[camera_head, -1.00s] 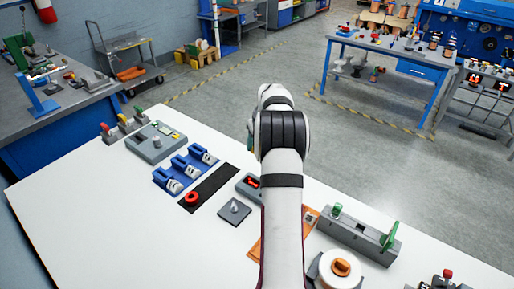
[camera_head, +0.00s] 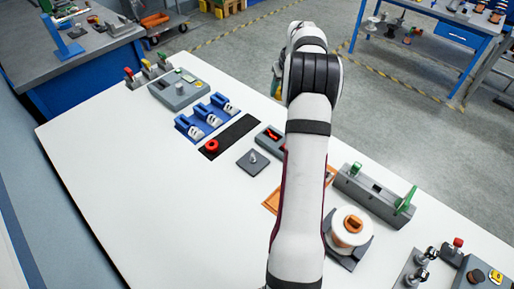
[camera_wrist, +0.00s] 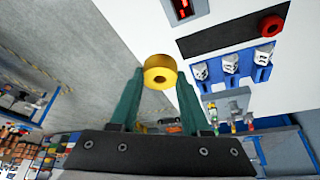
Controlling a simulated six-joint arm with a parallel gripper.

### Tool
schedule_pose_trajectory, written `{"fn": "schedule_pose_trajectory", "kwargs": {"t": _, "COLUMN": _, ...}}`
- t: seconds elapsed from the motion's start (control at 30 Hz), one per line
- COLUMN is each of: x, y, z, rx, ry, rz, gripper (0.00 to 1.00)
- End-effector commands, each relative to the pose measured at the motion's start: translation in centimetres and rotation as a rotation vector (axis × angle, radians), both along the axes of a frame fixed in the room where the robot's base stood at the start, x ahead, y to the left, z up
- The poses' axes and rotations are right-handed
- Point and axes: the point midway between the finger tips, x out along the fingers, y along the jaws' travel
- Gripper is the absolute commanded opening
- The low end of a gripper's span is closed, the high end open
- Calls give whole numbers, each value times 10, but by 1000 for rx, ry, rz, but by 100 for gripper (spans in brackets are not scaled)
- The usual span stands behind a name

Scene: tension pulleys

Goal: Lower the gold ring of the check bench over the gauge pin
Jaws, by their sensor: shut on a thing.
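A gold ring (camera_wrist: 160,71) with a dark centre hole sits between the green fingers of my gripper (camera_wrist: 158,82) in the wrist view. My gripper is shut on it. In the head view the ring is hidden behind my arm, and only a bit of green finger shows beside it. A small upright pin (camera_head: 252,155), which looks like the gauge pin, stands on a dark square plate (camera_head: 246,167) on the white bench (camera_head: 150,190). The pin is bare. I cannot make it out in the wrist view, where the ring is well away from the bench top.
Near the plate lie a black strip with a red ring (camera_head: 211,146), blue clamps (camera_head: 208,117) and a grey box with a red mark (camera_head: 268,137). A white spool (camera_head: 350,227) and a grey fixture (camera_head: 374,194) are at right. The bench's left part is clear.

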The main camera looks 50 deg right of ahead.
Motion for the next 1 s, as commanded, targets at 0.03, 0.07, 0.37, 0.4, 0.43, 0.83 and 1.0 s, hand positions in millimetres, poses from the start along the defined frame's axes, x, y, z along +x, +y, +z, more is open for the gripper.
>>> {"fn": "schedule_pose_trajectory", "kwargs": {"t": 0.03, "x": 0, "y": 0, "z": 0, "rx": 0, "ry": 0, "rz": 0, "gripper": 0}}
{"fn": "schedule_pose_trajectory", "kwargs": {"t": 0.07, "x": 0, "y": 0, "z": 0, "rx": 0, "ry": 0, "rz": 0, "gripper": 0}}
{"fn": "schedule_pose_trajectory", "kwargs": {"t": 0.37, "x": -6, "y": 35, "z": -15, "rx": 4, "ry": 0, "rz": 245, "gripper": 0}}
{"fn": "schedule_pose_trajectory", "kwargs": {"t": 0.4, "x": -8, "y": 48, "z": -20, "rx": 5, "ry": -1, "rz": 331, "gripper": 0}}
{"fn": "schedule_pose_trajectory", "kwargs": {"t": 0.43, "x": -9, "y": 58, "z": -23, "rx": 5, "ry": -1, "rz": 398, "gripper": 0}}
{"fn": "schedule_pose_trajectory", "kwargs": {"t": 0.83, "x": -30, "y": 153, "z": -51, "rx": 2, "ry": -2, "rz": 1047, "gripper": 0}}
{"fn": "schedule_pose_trajectory", "kwargs": {"t": 1.0, "x": -30, "y": 153, "z": -70, "rx": 4, "ry": -2, "rz": 1048, "gripper": 0}}
